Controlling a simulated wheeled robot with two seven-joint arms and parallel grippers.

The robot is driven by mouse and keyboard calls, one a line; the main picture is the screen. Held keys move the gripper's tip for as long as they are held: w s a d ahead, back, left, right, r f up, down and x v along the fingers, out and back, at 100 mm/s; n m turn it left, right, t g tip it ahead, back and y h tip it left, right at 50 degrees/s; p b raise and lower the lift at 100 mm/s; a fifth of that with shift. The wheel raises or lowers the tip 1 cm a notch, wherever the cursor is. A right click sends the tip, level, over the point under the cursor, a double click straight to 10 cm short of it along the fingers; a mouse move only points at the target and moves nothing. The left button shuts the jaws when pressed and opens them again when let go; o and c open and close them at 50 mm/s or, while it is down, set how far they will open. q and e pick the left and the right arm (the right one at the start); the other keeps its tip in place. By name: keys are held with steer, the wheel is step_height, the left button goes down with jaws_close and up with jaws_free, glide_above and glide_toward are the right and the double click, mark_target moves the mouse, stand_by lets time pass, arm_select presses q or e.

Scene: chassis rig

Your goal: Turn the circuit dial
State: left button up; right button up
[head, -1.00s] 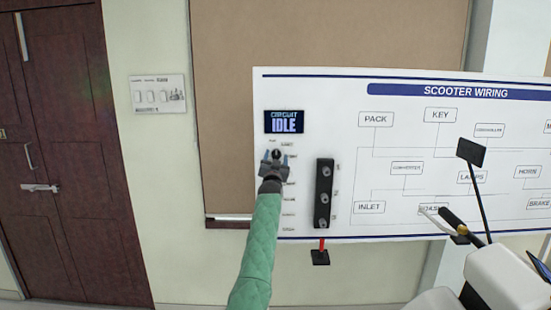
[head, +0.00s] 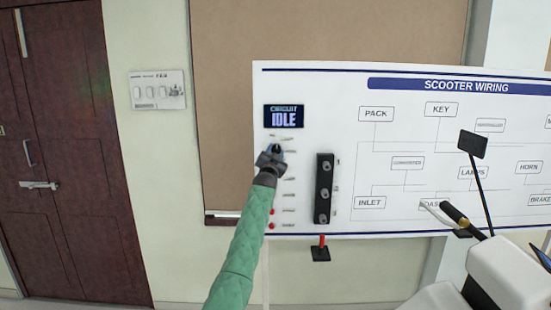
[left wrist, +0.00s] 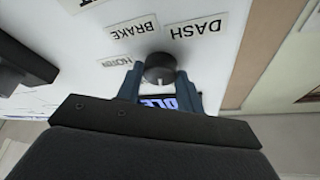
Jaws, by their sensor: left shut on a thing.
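The circuit dial is a dark round knob (left wrist: 160,68) on the white wiring board, seen between my fingers in the left wrist view. My left gripper (left wrist: 160,88) is shut on it, one blue finger on each side. In the head view the gripper (head: 271,158) sits rolled at the board's left part and mostly hides the dial. A display (head: 284,117) above the dial reads CIRCUIT IDLE. My right gripper is not in view.
A black strip with several round knobs (head: 324,190) is close to the right of my left arm. A red-handled switch (head: 321,247) hangs below the board. A white scooter (head: 495,270) with a mirror (head: 473,144) stands at the lower right.

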arm_select(q)
steer(key=shift+a+m+g+h, duration=0.2)
steer(key=shift+m+g+h, duration=0.25)
steer(key=shift+m, duration=0.75)
steer(key=shift+m+h, duration=0.35)
steer(key=shift+m, duration=0.25)
steer(key=shift+r+m+g, duration=0.1)
steer(key=shift+m+g, duration=0.25)
steer(key=shift+m, duration=0.05)
steer(key=shift+m+h, duration=0.3)
steer(key=shift+m, duration=0.5)
steer(key=shift+d+m+g+h+p, duration=0.1)
steer(key=shift+m+g+h+p, duration=0.3)
steer(key=shift+m, duration=0.5)
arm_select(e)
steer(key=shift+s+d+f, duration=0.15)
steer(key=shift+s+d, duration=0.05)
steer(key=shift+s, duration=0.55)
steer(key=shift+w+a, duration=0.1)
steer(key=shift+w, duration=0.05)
arm_select(q)
steer(key=o, duration=1)
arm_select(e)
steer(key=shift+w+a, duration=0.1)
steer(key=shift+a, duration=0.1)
